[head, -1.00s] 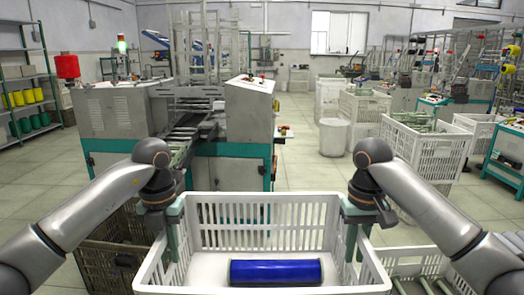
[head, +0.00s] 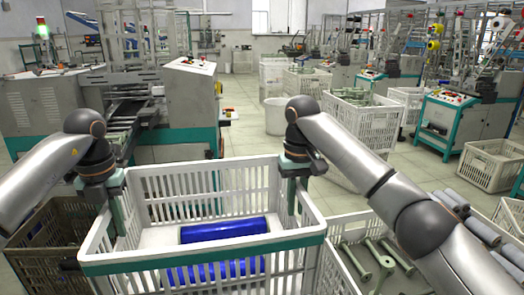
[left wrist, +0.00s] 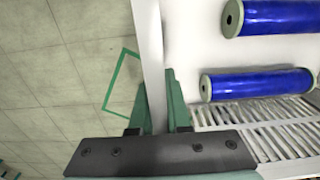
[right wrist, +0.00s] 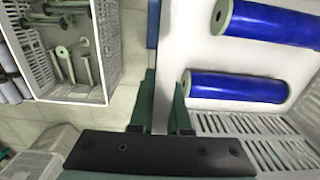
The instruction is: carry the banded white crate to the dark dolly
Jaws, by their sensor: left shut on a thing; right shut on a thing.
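The white crate (head: 205,256) has slatted walls and a green band along its near rim. Two blue bobbins lie in it: one shows over the rim (head: 223,230), the other (head: 210,272) through the near slats. Both also show in the left wrist view (left wrist: 258,83). My left gripper (head: 117,212) is shut on the crate's left wall. My right gripper (head: 292,194) is shut on its right wall. In both wrist views the wall's rim runs between the fingers. The crate hangs between my arms; its underside is hidden. I cannot make out the dark dolly in any view.
A brown crate (head: 40,243) stands at the left, and a white crate of greenish spools (head: 330,262) is close at the right. A grey-and-teal machine (head: 186,105) is ahead. Open floor (head: 250,140) lies between it and the white crates (head: 366,120) at the right.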

